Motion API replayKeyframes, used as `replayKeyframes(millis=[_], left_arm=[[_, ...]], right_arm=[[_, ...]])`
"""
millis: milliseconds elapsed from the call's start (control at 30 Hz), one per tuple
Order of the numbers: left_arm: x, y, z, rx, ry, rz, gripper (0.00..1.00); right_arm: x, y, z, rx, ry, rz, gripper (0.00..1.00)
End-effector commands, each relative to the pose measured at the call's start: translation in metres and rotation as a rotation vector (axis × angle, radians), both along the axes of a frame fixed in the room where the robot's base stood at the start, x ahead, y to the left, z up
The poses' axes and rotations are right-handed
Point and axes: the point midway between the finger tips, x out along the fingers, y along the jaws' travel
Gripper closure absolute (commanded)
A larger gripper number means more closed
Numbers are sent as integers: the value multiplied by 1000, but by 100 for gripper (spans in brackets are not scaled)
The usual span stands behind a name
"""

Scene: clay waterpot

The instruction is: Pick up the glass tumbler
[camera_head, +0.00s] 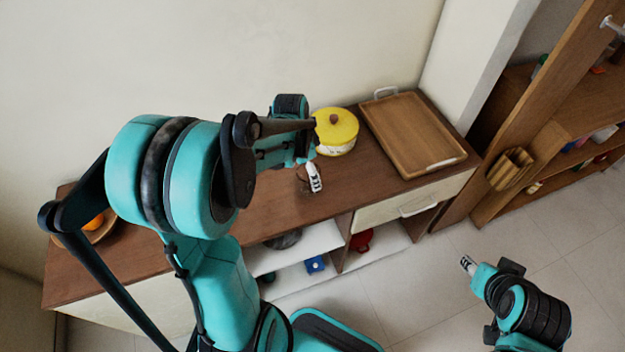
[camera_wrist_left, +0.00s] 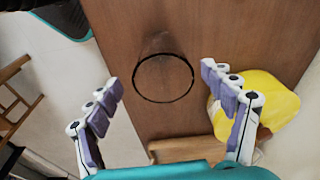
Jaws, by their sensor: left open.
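The glass tumbler (camera_wrist_left: 163,97) is clear with a dark rim and stands on the brown wooden cabinet top. In the left wrist view its rim shows as a circle between my open fingers, slightly ahead of them; I cannot tell the exact depth. My left gripper (camera_wrist_left: 162,82) is open, with one finger on each side of the tumbler and nothing held. In the head view my left gripper (camera_head: 314,178) is low over the cabinet, and the tumbler is barely discernible beside it. My right gripper (camera_head: 467,265) is over the floor at lower right, its jaws too small to judge.
A yellow lidded pot (camera_head: 337,131) stands close to my left gripper; it also shows in the wrist view (camera_wrist_left: 277,98). A wooden tray (camera_head: 412,137) lies to the right. A bowl with orange fruit (camera_head: 100,230) is at the left end. A bookshelf (camera_head: 560,135) stands at far right.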

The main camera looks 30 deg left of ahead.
Motion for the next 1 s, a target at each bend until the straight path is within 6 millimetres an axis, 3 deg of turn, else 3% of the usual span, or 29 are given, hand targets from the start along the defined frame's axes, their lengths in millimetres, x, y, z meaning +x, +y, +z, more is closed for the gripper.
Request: replayKeyframes(millis=[333,600,833,1000], left_arm=[[9,-4,-47,0,-1,0,18],[9,-4,-50,0,-1,1,18],[9,-4,-50,0,-1,1,79],[9,-4,-50,0,-1,1,81]], right_arm=[[0,0,-23,0,0,0,60],[0,0,-22,0,0,0,60],[0,0,-22,0,0,0,60],[0,0,-22,0,0,0,60]])
